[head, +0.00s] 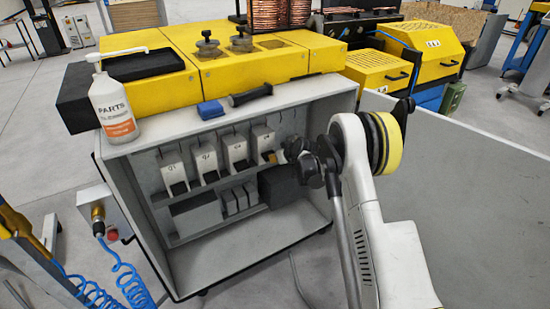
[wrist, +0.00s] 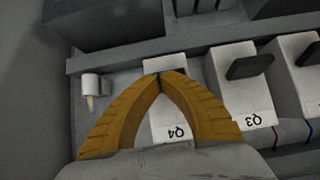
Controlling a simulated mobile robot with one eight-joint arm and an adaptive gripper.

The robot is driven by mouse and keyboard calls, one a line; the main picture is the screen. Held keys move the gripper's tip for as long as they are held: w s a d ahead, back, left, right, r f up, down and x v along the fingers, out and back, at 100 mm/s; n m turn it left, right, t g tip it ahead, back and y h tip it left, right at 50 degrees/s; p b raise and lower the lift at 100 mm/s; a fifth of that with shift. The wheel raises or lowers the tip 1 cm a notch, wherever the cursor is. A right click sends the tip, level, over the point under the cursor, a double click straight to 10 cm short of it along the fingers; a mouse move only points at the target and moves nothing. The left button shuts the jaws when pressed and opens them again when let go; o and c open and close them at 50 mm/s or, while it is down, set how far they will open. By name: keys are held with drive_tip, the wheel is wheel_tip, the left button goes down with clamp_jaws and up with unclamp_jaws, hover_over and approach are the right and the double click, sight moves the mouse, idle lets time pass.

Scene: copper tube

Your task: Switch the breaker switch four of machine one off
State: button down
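Breaker switch four is a white block labelled Q4 (wrist: 172,128), seen upside down in the wrist view. It also shows in the head view (head: 261,136) as the rightmost of a row inside the open grey cabinet (head: 118,190). My gripper (wrist: 160,74) has its two orange fingers meeting at the tips, in front of Q4. In the head view the gripper (head: 272,157) is at the lower right of Q4, partly behind my wrist. The fingers cover Q4's black lever, so its position and any contact cannot be told.
Breaker Q3 (wrist: 243,85) with its black lever is beside Q4. Breakers Q1 (head: 174,174) and Q2 (head: 206,163) are further left. The open cabinet door (head: 480,180) stands at the right.

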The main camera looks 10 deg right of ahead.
drive_tip(key=shift+r, duration=0.1)
drive_tip(key=shift+r+p, duration=0.3)
drive_tip(key=shift+r, duration=0.4)
drive_tip(key=shift+s, duration=0.1)
